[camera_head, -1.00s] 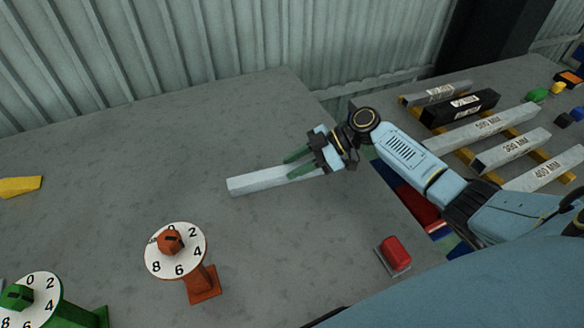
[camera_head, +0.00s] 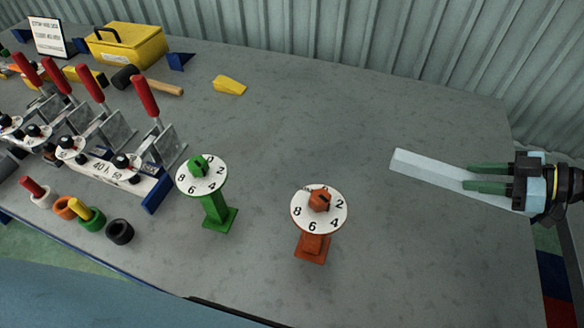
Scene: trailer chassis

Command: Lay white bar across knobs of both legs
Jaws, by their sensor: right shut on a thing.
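The white bar (camera_head: 430,173) is in the right part of the head view, held by one end. My right gripper (camera_head: 482,178) is shut on it with green fingers, and the bar's free end points left. The green leg (camera_head: 216,212) stands upright with a numbered white dial and a green knob (camera_head: 198,165) on top. The orange leg (camera_head: 311,247) stands upright to its right, with a similar dial and an orange knob (camera_head: 319,200). Both knobs are bare. The bar is apart from both, right of the orange leg. My left gripper is not in view.
Toggle clamps with red handles (camera_head: 146,96) stand at the left, with coloured rings (camera_head: 119,231) in front. A yellow toolbox (camera_head: 127,44), a mallet (camera_head: 160,87) and a yellow wedge (camera_head: 229,85) lie at the back. The grey table (camera_head: 330,120) behind the legs is clear.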

